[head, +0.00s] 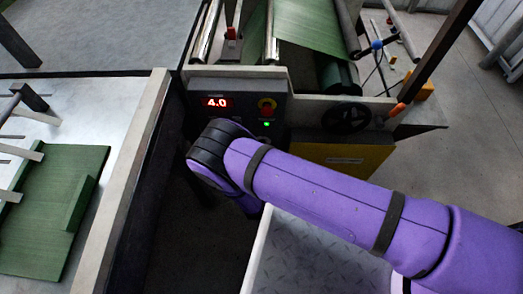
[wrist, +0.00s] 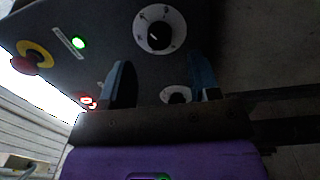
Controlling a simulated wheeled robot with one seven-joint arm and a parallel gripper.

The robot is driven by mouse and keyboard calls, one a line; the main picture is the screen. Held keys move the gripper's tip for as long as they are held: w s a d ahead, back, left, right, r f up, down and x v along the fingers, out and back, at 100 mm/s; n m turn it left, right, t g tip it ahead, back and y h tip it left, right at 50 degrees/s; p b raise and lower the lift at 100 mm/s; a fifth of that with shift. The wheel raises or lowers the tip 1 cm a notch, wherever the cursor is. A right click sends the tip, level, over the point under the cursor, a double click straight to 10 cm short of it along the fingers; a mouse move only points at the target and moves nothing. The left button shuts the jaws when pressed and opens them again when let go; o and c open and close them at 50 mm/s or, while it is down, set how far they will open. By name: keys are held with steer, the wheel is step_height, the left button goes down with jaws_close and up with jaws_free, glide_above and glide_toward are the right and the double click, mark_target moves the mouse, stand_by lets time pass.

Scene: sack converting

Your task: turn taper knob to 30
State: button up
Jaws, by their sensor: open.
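The control panel (head: 240,88) on the machine front has a red display (head: 216,102) reading 4.0. In the wrist view the panel (wrist: 100,22) carries a black knob on a white dial (wrist: 160,36), with its pointer mark showing but its scale too small to read. A second white dial (wrist: 176,94) is partly hidden behind my gripper. I cannot tell by label which one is the taper knob. My gripper (wrist: 161,64) is open, its two blue fingers apart and empty, pointing at the panel near the dials. In the head view the arm hides the gripper and the knobs.
A red and yellow stop button (head: 267,105) and a green light (head: 267,124) sit beside the display. A black handwheel (head: 347,117) is to the right. Green sheet (head: 310,25) runs above. A table with green sacks (head: 52,215) stands left; a pale bin (head: 300,262) is below the arm.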

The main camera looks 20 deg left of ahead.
steer(key=v, duration=0.5)
steer(key=shift+s+d, duration=0.1)
steer(key=shift+s, duration=0.25)
